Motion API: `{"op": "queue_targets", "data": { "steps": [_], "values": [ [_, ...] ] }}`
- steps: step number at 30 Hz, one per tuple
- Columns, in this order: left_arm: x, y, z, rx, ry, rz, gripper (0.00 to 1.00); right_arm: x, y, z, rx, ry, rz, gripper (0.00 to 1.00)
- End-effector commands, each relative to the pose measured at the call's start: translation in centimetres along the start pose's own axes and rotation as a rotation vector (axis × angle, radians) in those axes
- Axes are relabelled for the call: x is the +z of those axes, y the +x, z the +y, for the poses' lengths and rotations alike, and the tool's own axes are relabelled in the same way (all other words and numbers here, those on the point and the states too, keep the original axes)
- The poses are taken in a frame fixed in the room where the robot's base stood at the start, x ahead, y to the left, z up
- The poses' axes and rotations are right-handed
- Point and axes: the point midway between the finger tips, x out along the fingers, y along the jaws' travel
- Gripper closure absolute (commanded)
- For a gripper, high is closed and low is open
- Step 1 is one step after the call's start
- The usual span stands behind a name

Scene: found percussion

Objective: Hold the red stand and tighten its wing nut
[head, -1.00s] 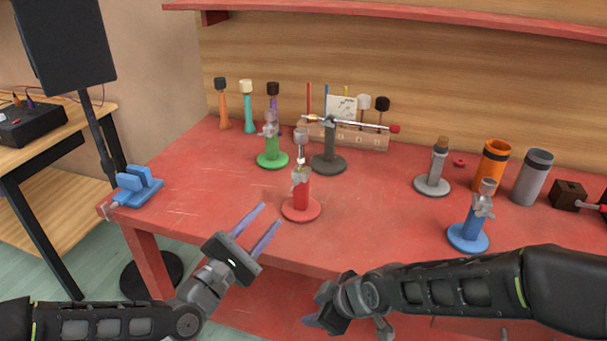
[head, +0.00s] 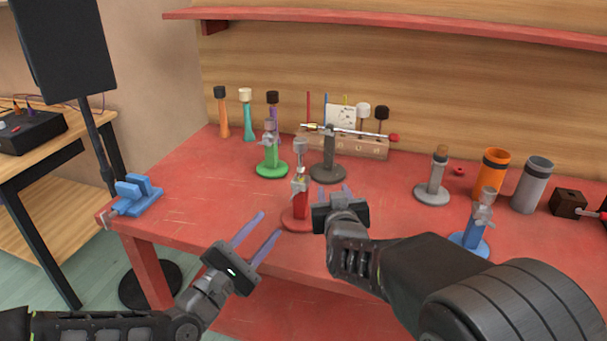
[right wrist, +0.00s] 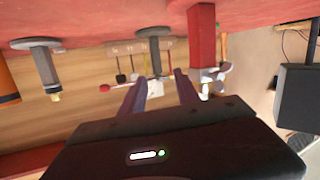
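The red stand (head: 301,208) stands upright near the table's front edge, with a round red base and grey clamp parts on top. In the right wrist view, which shows the scene upside down, the red stand (right wrist: 201,35) is right of the fingers, with its grey clamp and wing nut area (right wrist: 208,78) close to them. My right gripper (head: 333,190) is open and empty, just right of the stand. Its fingers (right wrist: 160,85) are apart. Neither gripper visibly touches the stand.
A green stand (head: 271,160) and a dark stand (head: 328,170) with a horizontal rod are behind. A blue stand (head: 474,235), partly hidden by my right arm, and a grey stand (head: 433,185) are to the right. A blue vise (head: 135,196) is at the left corner.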

Motion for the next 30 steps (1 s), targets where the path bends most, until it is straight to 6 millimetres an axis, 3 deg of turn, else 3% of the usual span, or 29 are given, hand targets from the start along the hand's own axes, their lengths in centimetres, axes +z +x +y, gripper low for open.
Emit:
{"op": "queue_targets", "data": {
  "steps": [3,9,23,30],
  "values": [
    [0.0,0.0,0.0,0.000,0.000,0.000,0.64,-4.0,-1.6,-2.6,0.003,0.046,0.120,0.62],
    [0.0,0.0,0.0,0.000,0.000,0.000,0.64,-6.8,-3.7,-5.7,-0.035,0.094,0.199,0.62],
    [0.0,0.0,0.0,0.000,0.000,0.000,0.64,-7.2,-3.8,-6.1,-0.041,0.099,0.207,0.62],
    [0.0,0.0,0.0,0.000,0.000,0.000,0.64,-7.5,-1.7,-6.1,-0.040,0.096,0.206,0.62]
  ]
}}
